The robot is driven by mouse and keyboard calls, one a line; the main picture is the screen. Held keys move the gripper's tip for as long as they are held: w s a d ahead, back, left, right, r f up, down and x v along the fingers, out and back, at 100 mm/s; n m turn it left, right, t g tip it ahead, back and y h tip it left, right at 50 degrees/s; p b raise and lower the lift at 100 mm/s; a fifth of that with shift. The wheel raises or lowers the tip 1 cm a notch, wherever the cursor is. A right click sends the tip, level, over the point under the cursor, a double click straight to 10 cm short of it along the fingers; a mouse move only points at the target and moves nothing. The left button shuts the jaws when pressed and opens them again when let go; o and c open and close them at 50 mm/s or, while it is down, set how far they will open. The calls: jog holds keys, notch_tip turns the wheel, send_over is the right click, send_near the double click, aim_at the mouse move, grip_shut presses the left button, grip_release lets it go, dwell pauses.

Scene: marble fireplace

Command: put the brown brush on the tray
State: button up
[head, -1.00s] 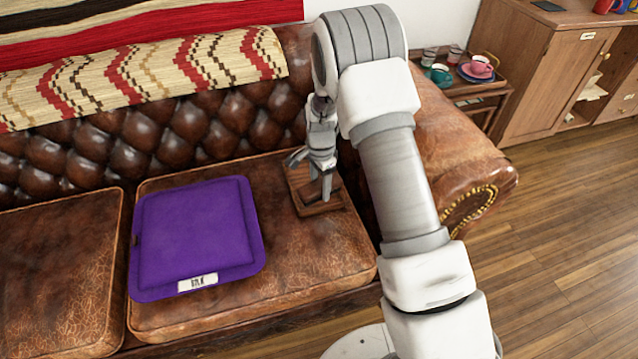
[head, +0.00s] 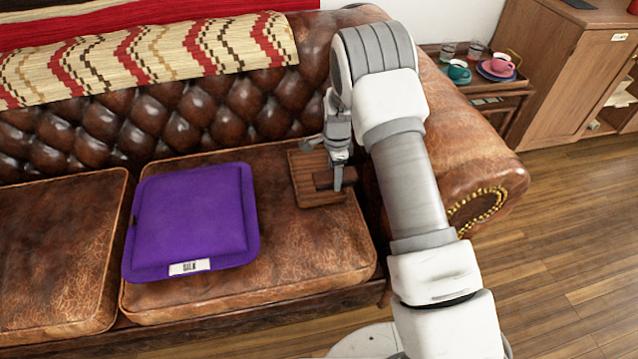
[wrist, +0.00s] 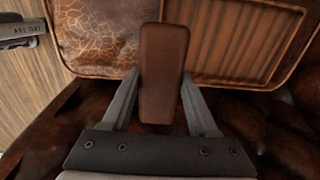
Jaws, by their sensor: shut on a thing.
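The brown brush (wrist: 163,75) is a dark reddish-brown block between the two fingers of my gripper (wrist: 161,84) in the wrist view. My gripper is shut on it. In the head view my gripper (head: 338,183) points down at the right part of the wooden tray (head: 303,186), and the brush (head: 322,180) shows only as a small dark shape there. The tray lies on the right sofa cushion. It also shows in the wrist view (wrist: 245,42), partly behind the brush. I cannot tell whether the brush touches the tray.
A purple cushion (head: 192,218) with a white label lies left of the tray. The leather armrest (head: 465,150) rises close on the right, and the tufted backrest (head: 180,120) stands behind. A side table (head: 490,92) with cups is beyond the armrest.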

jog(key=w+a+f+b, duration=0.1)
jog(key=w+a+f, duration=0.1)
jog(key=w+a+f+b, duration=0.1)
jog(key=w+a, duration=0.1)
jog(key=shift+w+a+f, duration=0.1)
jog(key=shift+w+f, duration=0.2)
jog(key=shift+f, duration=0.1)
jog(key=shift+f+b, duration=0.95)
jog(key=shift+f, duration=0.95)
jog(key=shift+f, duration=0.15)
jog(key=o, duration=1.2)
